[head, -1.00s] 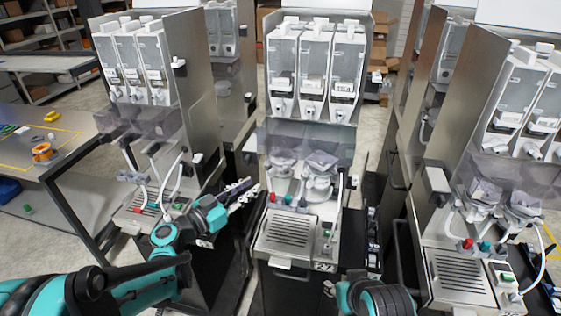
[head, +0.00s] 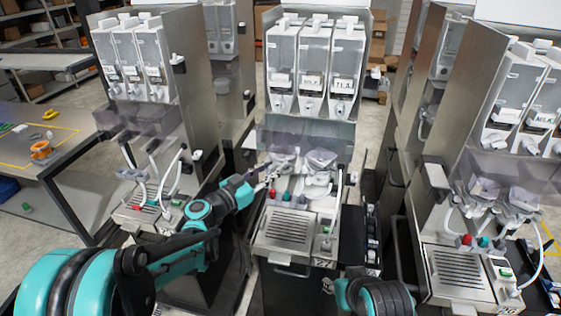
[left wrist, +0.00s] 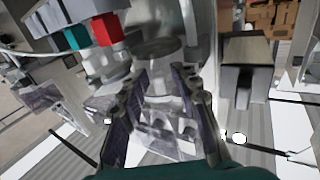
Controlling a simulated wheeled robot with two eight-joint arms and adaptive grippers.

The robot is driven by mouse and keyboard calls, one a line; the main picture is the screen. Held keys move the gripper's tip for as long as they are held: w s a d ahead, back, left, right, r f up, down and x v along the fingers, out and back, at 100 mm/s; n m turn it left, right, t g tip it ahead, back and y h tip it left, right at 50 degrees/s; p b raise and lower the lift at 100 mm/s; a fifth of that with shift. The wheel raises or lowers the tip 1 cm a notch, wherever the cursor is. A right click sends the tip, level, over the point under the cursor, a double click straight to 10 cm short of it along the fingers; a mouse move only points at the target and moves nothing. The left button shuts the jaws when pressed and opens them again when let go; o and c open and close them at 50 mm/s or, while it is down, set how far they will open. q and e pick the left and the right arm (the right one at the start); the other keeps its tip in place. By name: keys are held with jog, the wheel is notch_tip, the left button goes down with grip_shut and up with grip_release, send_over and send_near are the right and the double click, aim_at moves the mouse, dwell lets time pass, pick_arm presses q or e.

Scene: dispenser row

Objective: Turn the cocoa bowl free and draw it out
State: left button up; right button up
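The middle dispenser holds two pale mixing bowls with clear tops under its canisters, a left bowl (head: 283,164) and a right bowl (head: 319,161). I cannot read which is the cocoa bowl. My left gripper (head: 268,172) reaches in from the left, at the left bowl. In the left wrist view its two dark fingers (left wrist: 163,85) are apart, with clear and pale grey bowl parts (left wrist: 165,120) showing between and beyond them. Contact cannot be told. My right gripper is not in view; only my right arm shows at the bottom.
A red knob (head: 271,195) and a teal knob (head: 287,197) stand just below the bowls, above the drip tray (head: 287,229). A pale hose (head: 338,186) runs down at the right. Similar dispensers stand left (head: 138,62) and right (head: 512,110).

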pick_arm(q)
jog(key=shift+o, duration=0.6)
jog(key=shift+w+d+r, duration=0.1)
grip_shut()
jog(key=shift+r, duration=0.1)
jog(key=shift+r, duration=0.15)
jog(key=shift+s+d+n+t+y, duration=0.15)
jog(key=shift+s+n+t+y, duration=0.1)
jog(key=shift+n+t+y, duration=0.25)
jog(key=shift+s+d+n+t+y, duration=0.2)
jog(key=shift+n+t+y, duration=0.2)
jog(key=shift+t+y, duration=0.15)
jog(key=shift+s+d+n+t+y, duration=0.15)
jog(key=shift+d+n+t+y, duration=0.1)
jog(key=shift+n+t+y, duration=0.3)
jog(key=shift+s+d+n+t+y, duration=0.2)
jog(key=shift+n+y, duration=0.15)
jog(key=shift+y, duration=0.25)
